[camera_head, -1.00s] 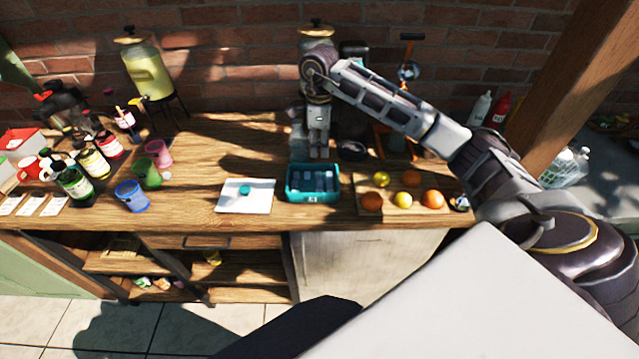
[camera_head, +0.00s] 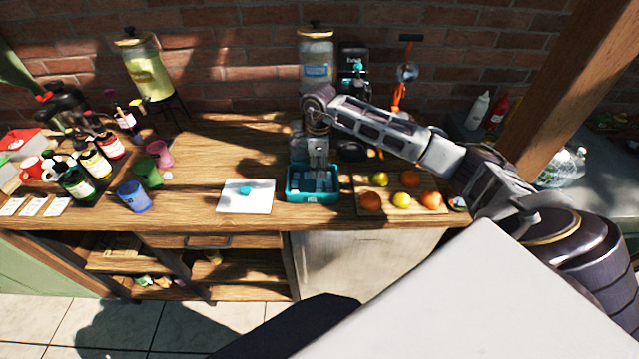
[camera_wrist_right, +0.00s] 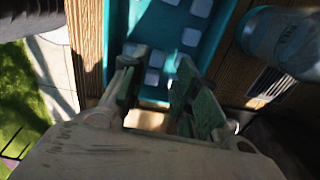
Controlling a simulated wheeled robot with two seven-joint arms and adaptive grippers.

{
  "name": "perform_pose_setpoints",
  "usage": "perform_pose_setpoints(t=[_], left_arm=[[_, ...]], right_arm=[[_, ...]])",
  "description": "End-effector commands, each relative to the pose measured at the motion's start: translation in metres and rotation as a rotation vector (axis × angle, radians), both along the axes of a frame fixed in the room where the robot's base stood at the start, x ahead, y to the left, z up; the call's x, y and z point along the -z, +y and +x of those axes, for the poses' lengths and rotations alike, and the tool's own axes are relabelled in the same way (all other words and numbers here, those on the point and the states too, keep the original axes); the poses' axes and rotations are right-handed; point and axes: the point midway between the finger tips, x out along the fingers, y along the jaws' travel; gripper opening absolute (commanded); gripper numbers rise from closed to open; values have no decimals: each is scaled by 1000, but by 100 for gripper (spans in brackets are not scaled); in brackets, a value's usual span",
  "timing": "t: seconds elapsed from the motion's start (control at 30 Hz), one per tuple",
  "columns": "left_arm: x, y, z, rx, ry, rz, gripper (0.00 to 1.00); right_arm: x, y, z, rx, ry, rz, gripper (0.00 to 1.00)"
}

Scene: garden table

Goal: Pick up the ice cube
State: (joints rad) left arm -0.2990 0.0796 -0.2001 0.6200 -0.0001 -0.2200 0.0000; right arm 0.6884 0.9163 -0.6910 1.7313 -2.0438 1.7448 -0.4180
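Several pale ice cubes lie in a teal bin (camera_head: 313,197) at the front middle of the wooden table; cubes (camera_head: 312,183) show inside it. In the right wrist view the teal bin (camera_wrist_right: 122,45) lies below the fingers, with separate whitish cubes (camera_wrist_right: 190,37) on its floor. My right gripper (camera_head: 317,165) points down over the bin's back part. In the right wrist view its two fingers (camera_wrist_right: 155,88) stand apart, with cubes visible beyond the gap and nothing seen held. Contact with a cube cannot be told. My left gripper is not in view.
A white board (camera_head: 247,203) with a small teal item (camera_head: 245,190) lies left of the bin. A wooden board (camera_head: 385,207) with oranges and lemons lies to the right. Colored cups (camera_head: 134,197) stand further left. A glass dispenser (camera_head: 316,60) stands behind the gripper.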

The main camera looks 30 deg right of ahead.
Motion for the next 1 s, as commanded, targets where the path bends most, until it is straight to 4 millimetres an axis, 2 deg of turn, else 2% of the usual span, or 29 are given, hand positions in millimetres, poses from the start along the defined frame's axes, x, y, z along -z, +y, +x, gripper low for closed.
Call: perform_pose_setpoints(t=[0.47,1.0], left_arm=[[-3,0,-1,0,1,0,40],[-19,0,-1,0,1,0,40]], right_arm=[[6,1,-1,0,2,2,30],[52,1,-5,-1,4,1,30]])
